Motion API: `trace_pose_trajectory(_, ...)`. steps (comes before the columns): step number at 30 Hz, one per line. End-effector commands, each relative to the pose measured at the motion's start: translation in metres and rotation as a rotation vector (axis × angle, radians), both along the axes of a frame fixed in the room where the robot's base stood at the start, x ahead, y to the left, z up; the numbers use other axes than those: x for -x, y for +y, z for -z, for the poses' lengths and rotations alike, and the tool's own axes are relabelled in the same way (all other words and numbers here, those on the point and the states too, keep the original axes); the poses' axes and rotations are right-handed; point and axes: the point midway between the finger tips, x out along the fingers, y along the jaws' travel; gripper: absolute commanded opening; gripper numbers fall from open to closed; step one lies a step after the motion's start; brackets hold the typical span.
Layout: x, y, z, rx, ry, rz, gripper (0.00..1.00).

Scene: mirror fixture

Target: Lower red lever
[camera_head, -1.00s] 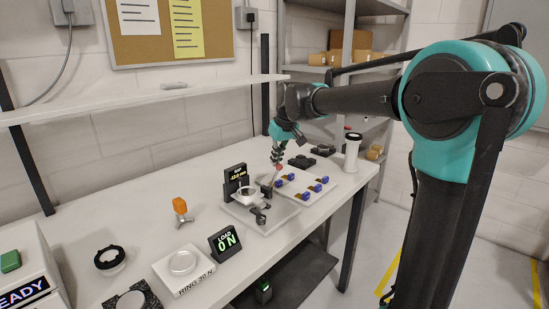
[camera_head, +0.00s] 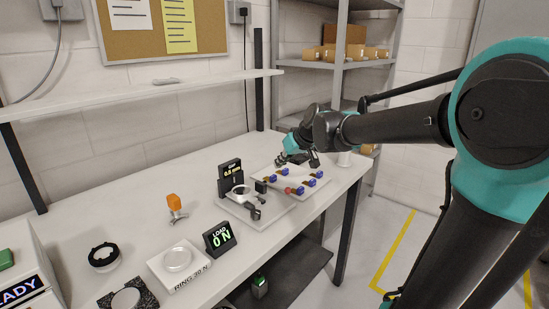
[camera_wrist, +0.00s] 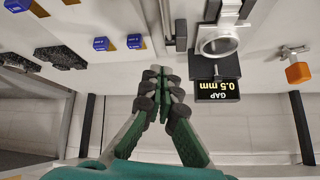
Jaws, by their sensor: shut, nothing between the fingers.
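The red lever's knob (camera_head: 289,190) sits low over the white plate, just right of the fixture's dark block, so the lever lies down toward the right. The mirror fixture (camera_head: 240,190) holds a round ring, seen in the wrist view (camera_wrist: 217,42) beside a gap display (camera_wrist: 216,90) reading 0.5 mm. My gripper (camera_head: 312,161) is above and behind the knob, apart from it. In the wrist view my gripper (camera_wrist: 165,76) has its fingers together with nothing between them. I cannot make out the red knob in the wrist view.
Several blue-topped pieces (camera_head: 309,182) stand on the plate right of the fixture. A load display (camera_head: 219,238) reads 0 N. An orange-handled part (camera_head: 174,203) and a ring box (camera_head: 181,264) stand left. A shelf (camera_head: 160,90) overhangs the bench's back.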

Motion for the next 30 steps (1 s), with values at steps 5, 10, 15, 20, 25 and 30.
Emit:
trace_pose_trajectory(5,0.011,-0.016,0.014,-0.126,-0.098,0.005,0.00)
trace_pose_trajectory(10,0.018,-0.025,0.027,-0.231,-0.181,0.005,0.00)
trace_pose_trajectory(15,0.023,-0.031,0.039,-0.248,-0.194,0.001,0.00)
trace_pose_trajectory(20,0.027,-0.036,0.051,-0.247,-0.192,0.000,0.00)
trace_pose_trajectory(25,0.031,-0.040,0.063,-0.247,-0.192,-0.001,0.00)
trace_pose_trajectory(30,0.033,-0.042,0.070,-0.245,-0.191,-0.002,0.00)
